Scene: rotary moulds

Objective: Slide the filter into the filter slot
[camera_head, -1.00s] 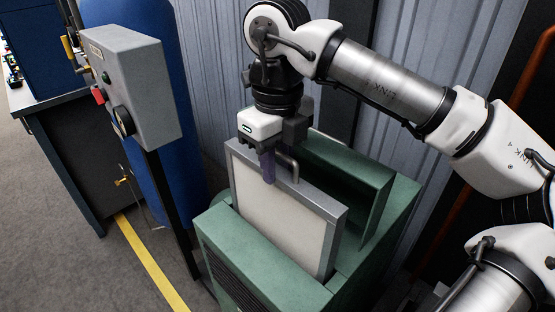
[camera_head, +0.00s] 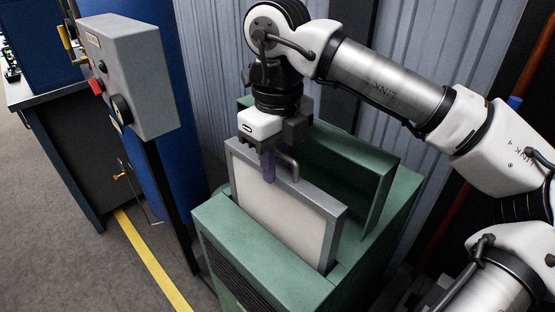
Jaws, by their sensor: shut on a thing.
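The filter (camera_head: 282,207) is a flat panel with a pale face and a grey metal frame. It stands upright with its lower part inside the top opening of the green housing (camera_head: 262,266), and its upper part sticks out. A bent metal handle (camera_head: 291,164) rises from its top edge. My gripper (camera_head: 270,167) points down at the filter's top edge and is shut on the handle. The slot itself and the filter's bottom edge are hidden behind the housing's front wall.
A grey control box (camera_head: 134,75) with a red button and black knob stands on a post at the left. A blue cylinder (camera_head: 172,185) is behind it. A dark workbench (camera_head: 75,150) is at the far left. A yellow line (camera_head: 150,258) crosses the open floor.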

